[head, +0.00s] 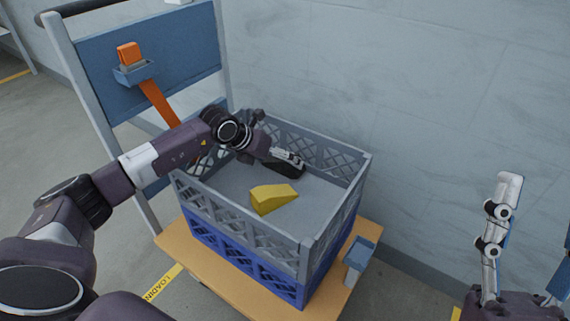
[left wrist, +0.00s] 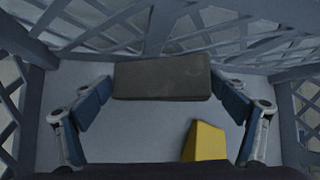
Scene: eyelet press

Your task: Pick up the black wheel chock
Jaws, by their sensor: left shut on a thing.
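The black wheel chock (head: 287,171) is inside the grey crate (head: 246,224), towards its back. It is partly hidden by my left gripper (head: 284,158) in the head view. In the left wrist view the chock (left wrist: 162,77) shows as a dark block lying across between the two fingers of my left gripper (left wrist: 163,90), which is shut on it. I cannot tell whether the chock touches the crate floor. My right gripper (head: 528,240) is at the lower right of the head view, open and empty, away from the crate.
A yellow wedge (head: 272,198) lies on the crate floor near the chock; it also shows in the wrist view (left wrist: 205,141). The grey crate sits on a blue crate (head: 243,262) on a wooden-topped cart (head: 179,243). Lattice walls surround the gripper. A wall (head: 420,100) stands behind.

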